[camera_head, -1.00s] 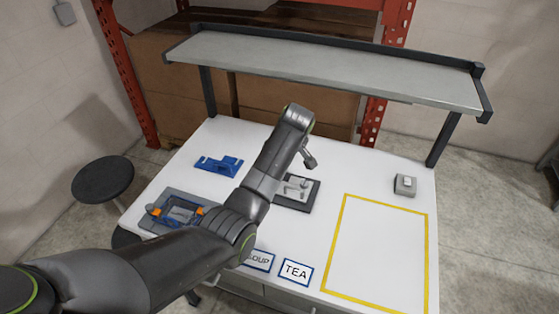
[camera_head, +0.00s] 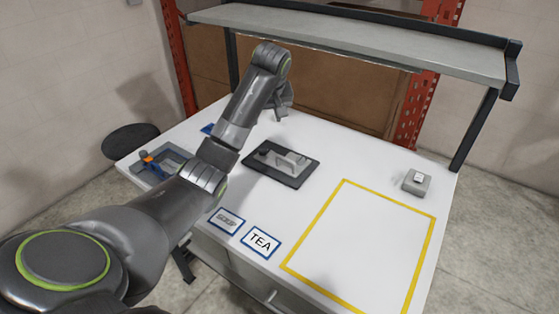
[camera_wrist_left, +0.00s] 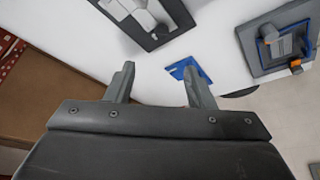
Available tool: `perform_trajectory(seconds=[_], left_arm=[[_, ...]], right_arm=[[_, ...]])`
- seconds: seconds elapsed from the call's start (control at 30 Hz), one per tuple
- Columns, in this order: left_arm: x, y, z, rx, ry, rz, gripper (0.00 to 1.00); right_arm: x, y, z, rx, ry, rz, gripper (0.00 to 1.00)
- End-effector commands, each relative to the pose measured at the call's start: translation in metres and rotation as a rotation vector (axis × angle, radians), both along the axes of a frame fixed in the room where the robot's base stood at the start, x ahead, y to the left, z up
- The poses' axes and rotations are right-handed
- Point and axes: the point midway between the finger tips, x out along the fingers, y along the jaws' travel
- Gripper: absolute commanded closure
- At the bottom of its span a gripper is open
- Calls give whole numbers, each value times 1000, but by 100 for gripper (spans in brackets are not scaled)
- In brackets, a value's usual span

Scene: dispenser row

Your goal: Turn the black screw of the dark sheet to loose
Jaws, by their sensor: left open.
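The dark sheet (camera_head: 273,174) lies flat on the white table, with a light grey block (camera_head: 291,160) on it. A small black knob, which looks like the black screw (camera_head: 264,152), stands at the left end of the block. In the left wrist view the sheet (camera_wrist_left: 181,14) is at the top edge, with a dark knob (camera_wrist_left: 160,32) near its lower corner. My left gripper (camera_head: 281,115) is behind and above the sheet, apart from it. In the left wrist view its two fingers (camera_wrist_left: 159,75) are spread and empty. My right gripper is not in view.
A grey tray (camera_head: 178,152) with blue and orange parts is at the left. A blue piece (camera_head: 207,129) lies partly behind my arm. SOUP (camera_head: 226,221) and TEA (camera_head: 261,242) labels, a yellow outline (camera_head: 343,182) and a grey button box (camera_head: 416,183) are around. A shelf (camera_head: 350,44) spans the back.

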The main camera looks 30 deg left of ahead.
Motion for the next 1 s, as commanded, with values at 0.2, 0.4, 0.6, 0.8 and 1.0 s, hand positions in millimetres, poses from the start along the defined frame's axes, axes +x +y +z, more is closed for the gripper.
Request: perform_trajectory(seconds=[0.2, 0.4, 0.6, 0.8, 1.0], left_arm=[[5, 7, -23, 0, 4, -1, 51], [16, 18, -58, -2, 8, 0, 51], [28, 28, -97, -2, 7, 0, 51], [38, 38, -129, -1, 6, 0, 51], [45, 43, -149, 0, 2, -1, 51]], right_arm=[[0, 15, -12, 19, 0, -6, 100], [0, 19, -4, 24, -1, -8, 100], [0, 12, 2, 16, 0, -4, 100], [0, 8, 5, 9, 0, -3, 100], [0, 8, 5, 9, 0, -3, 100]])
